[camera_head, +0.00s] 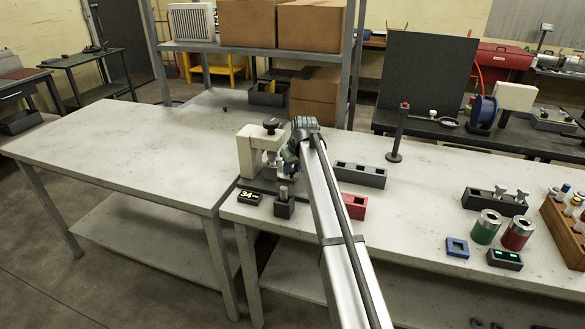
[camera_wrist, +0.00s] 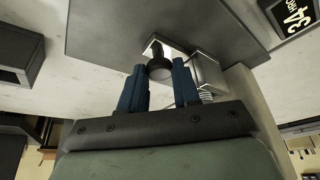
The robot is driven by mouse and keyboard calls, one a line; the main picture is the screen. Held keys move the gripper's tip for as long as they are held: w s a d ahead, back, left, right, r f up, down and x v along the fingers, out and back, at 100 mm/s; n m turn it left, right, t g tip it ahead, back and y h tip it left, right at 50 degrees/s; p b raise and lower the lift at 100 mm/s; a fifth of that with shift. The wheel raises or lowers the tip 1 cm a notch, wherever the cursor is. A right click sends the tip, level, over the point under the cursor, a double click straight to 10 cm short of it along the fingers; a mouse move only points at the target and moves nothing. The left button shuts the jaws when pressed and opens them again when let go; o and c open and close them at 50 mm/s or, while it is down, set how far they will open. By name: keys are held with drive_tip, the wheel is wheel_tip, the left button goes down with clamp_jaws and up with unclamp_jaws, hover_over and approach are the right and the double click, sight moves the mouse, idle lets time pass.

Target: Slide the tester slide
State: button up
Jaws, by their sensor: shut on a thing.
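The tester is a cream C-shaped frame (camera_head: 250,152) with a black knob on top, standing on a dark grey base plate (camera_wrist: 110,30). In the wrist view, a small round black knob (camera_wrist: 160,72) sits on a shiny metal part over the plate; I take it for the slide's handle. My gripper (camera_wrist: 158,80) has its two blue fingers on either side of this knob and is shut on it. In the head view, my gripper (camera_head: 290,158) is at the tester's right side, and my arm hides much of the contact.
A display reading 34 (camera_head: 250,197) and a dark block with a metal pin (camera_head: 284,205) stand before the tester. A dark slotted tray (camera_head: 360,175) and a red block (camera_head: 354,206) are to the right. The bench on the left (camera_head: 120,150) is clear.

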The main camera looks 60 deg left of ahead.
clamp_jaws()
drive_tip(key=w+d, duration=0.8)
drive_tip(key=w, duration=0.1)
drive_tip(key=shift+d, duration=0.4)
drive_tip(key=o, duration=0.7)
unclamp_jaws()
drive_tip(key=shift+s+r, duration=0.1)
drive_tip(key=v, duration=1.3)
drive_tip(key=shift+d+r, duration=0.1)
drive_tip(key=shift+r, duration=0.15)
